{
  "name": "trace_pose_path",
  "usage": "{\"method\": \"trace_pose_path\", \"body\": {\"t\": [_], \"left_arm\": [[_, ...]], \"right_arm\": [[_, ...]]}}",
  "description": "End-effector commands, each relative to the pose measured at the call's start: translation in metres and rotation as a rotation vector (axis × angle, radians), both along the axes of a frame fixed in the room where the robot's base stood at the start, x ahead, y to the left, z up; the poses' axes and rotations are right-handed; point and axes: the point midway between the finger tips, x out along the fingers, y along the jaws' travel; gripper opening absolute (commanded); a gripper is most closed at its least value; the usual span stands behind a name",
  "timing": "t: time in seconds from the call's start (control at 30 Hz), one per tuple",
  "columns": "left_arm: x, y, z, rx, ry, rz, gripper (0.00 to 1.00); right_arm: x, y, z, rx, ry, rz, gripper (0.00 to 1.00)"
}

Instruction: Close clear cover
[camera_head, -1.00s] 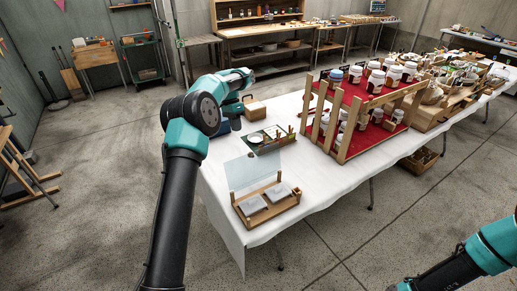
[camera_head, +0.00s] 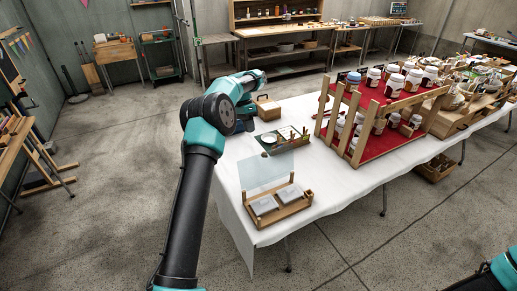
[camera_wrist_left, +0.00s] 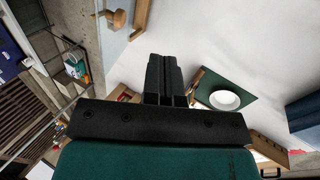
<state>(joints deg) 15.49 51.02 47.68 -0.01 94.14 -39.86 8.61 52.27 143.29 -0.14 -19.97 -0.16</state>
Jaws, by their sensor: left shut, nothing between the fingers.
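The clear cover (camera_head: 265,171) is a see-through pane standing raised and tilted at the back of a low wooden box (camera_head: 288,212) near the table's near left end. Two grey-white pads lie in the box. My left gripper (camera_wrist_left: 165,62) is shut and empty in the left wrist view, above the white table. In the head view its arm reaches over the table's left edge, behind and left of the cover and apart from it. The fingertips are hard to make out there. Only part of my right arm shows at the lower right; its gripper is out of view.
A dark green tray (camera_head: 268,150) with a white dish (camera_wrist_left: 225,98) lies behind the cover. A small cardboard-coloured box (camera_head: 268,109) stands farther back. A wooden rack (camera_head: 352,150) of jars on red cloth stands to the right. White tablecloth is bare between them.

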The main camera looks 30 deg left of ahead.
Motion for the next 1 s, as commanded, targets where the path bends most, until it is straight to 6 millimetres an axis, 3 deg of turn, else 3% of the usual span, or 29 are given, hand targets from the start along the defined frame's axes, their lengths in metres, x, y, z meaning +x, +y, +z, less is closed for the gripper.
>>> {"method": "trace_pose_path", "body": {"t": [0.47,0.73,1.0], "left_arm": [[-0.017,-0.03,-0.068,-0.001,0.003,-0.001,0.0],[-0.03,-0.056,-0.062,0.0,0.0,-0.001,0.0],[-0.035,-0.064,-0.06,0.001,0.0,0.001,0.0]], "right_arm": [[0.0,0.0,0.0,0.0,0.0,0.0,0.43],[0.0,0.0,0.0,0.0,0.0,0.0,0.43],[0.0,0.0,0.0,0.0,0.0,0.0,0.43]]}}
